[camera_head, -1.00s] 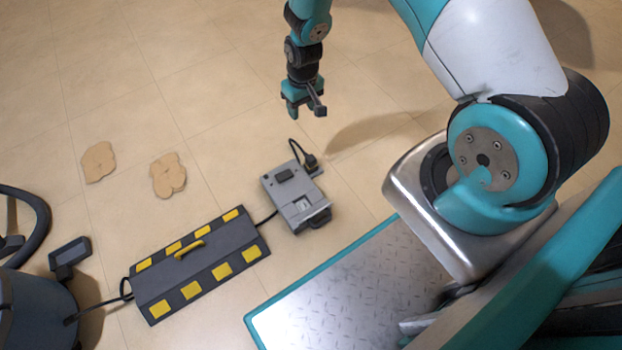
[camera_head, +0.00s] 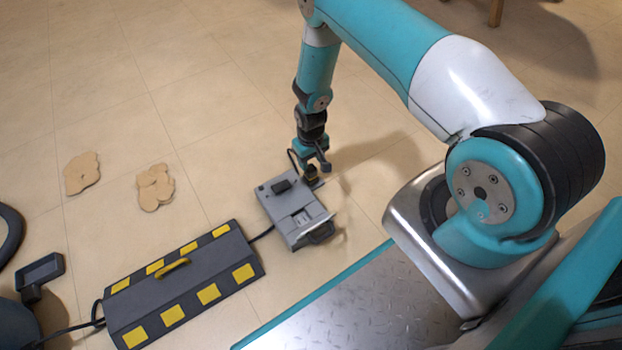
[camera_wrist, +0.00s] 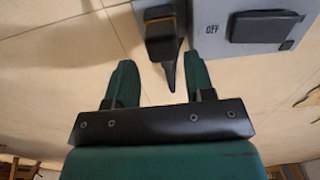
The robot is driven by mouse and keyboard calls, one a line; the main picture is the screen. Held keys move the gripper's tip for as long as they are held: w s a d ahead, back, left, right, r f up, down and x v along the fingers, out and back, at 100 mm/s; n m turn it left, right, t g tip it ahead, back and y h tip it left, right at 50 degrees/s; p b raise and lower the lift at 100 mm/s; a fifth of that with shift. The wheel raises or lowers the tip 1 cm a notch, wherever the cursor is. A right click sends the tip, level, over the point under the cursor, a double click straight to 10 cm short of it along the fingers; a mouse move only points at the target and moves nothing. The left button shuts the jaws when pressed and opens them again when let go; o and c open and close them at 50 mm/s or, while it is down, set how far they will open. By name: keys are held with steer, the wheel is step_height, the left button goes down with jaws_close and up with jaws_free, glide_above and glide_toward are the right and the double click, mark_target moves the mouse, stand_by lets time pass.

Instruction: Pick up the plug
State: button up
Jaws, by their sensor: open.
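The plug (camera_head: 311,175) is black with a thin yellow-orange band and sits at the far end of the grey box. In the wrist view the plug (camera_wrist: 161,42) is at the top centre, and its dark cord tapers down between my fingers. My gripper (camera_head: 311,163) is open and directly above the plug in the head view. In the wrist view my gripper (camera_wrist: 160,65) has one green finger on each side of the cord end, with the plug's body mostly beyond the fingertips. I see no grip on it. Whether a finger touches it I cannot tell.
The grey box (camera_head: 282,207) has a black switch; "OFF" shows beside it in the wrist view. A black-and-yellow cable ramp (camera_head: 190,278) lies left of it. Two tan flat pieces (camera_head: 155,187) lie on the floor. A dark machine (camera_head: 15,315) is at lower left. Floor behind is clear.

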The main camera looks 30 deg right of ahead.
mark_target(311, 167)
step_height(311, 167, down, 5)
steer(key=b, duration=0.4)
steer(key=shift+s+a+f, duration=0.15)
steer(key=c, duration=0.8)
steer(key=shift+o, duration=0.2)
steer(key=shift+r, duration=0.2)
